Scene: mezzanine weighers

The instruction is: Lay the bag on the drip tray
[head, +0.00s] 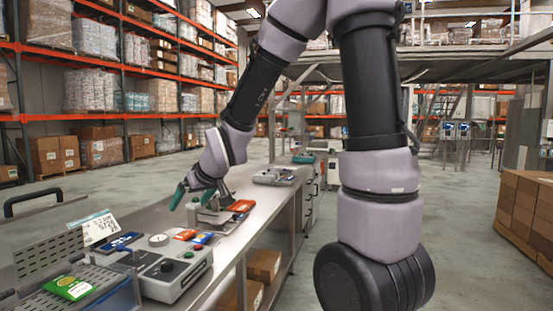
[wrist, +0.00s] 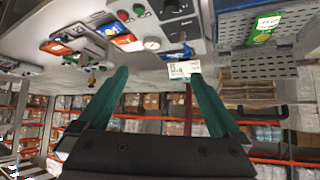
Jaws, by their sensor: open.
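A green bag (head: 70,287) with a pale label lies flat on a grey perforated tray (head: 108,283), which looks like the drip tray, at the lower left of the head view. The bag also shows at the upper right of the wrist view (wrist: 264,28), on the perforated tray (wrist: 232,28). My gripper (head: 192,196) is open above the bench, well apart from the bag and farther along the bench. In the wrist view its two teal fingers (wrist: 160,76) are spread with nothing held between them.
A grey control box (head: 175,275) with knobs and buttons stands beside the tray. A tilted perforated panel (head: 48,254) and a white display (head: 92,227) stand behind it. Stacked cartons (head: 524,205) stand at right.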

